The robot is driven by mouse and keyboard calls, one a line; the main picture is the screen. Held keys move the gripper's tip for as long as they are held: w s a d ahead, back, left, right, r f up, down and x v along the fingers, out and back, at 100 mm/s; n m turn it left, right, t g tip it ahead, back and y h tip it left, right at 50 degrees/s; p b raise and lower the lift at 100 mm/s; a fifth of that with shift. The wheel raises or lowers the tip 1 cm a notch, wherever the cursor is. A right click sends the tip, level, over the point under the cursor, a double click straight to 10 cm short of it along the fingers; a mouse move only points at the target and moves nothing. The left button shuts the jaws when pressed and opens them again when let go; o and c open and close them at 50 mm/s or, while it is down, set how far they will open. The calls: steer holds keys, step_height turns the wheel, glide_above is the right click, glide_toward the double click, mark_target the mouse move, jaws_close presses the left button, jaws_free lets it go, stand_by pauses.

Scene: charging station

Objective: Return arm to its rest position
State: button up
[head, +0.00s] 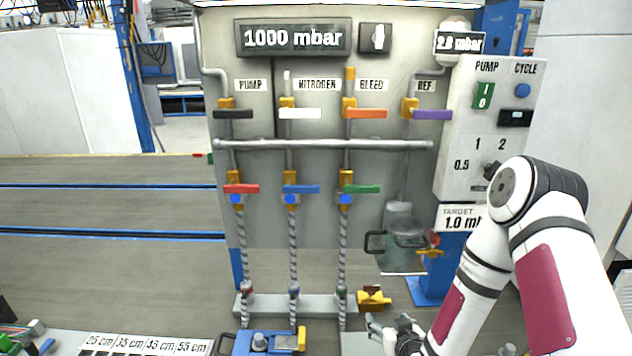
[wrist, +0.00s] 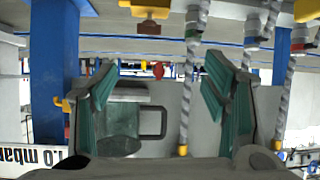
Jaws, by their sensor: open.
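My gripper (head: 395,330) is at the lower middle of the head view, at the end of my white arm, in front of the charging panel. In the wrist view my gripper (wrist: 160,95) shows two green-padded fingers spread wide apart, with nothing held between them. Beyond the gap is a clear vessel (wrist: 120,125) with a dark handle. In the head view the same vessel (head: 404,225) hangs on the panel's right side, above and apart from my gripper.
Hoses run down the panel to a grey manifold (head: 265,305) with a yellow fitting (head: 373,299) close to my gripper. A blue and yellow device (head: 265,341) stands left of it. The pump control box (head: 490,125) is behind my arm.

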steer(key=s+d+r+n+g+h+p, duration=0.15)
steer(key=s+r, duration=0.25)
steer(key=r, duration=0.9)
steer(key=s+r+m+g+y+p, duration=0.1)
steer(key=s+r+g+p, duration=0.2)
steer(key=r, duration=1)
steer(key=s+r+g, duration=0.1)
steer(key=s+r, duration=0.4)
steer(key=s, duration=0.4)
steer(key=s+r+m+g+p, duration=0.1)
steer(key=s+r, duration=0.4)
steer(key=s, duration=0.5)
steer(key=s+r+m+g, duration=0.1)
steer(key=s+r, duration=0.4)
steer(key=s, duration=0.5)
steer(key=shift+a+r, duration=0.25)
steer(key=shift+a, duration=0.05)
steer(key=shift+g+h, duration=0.25)
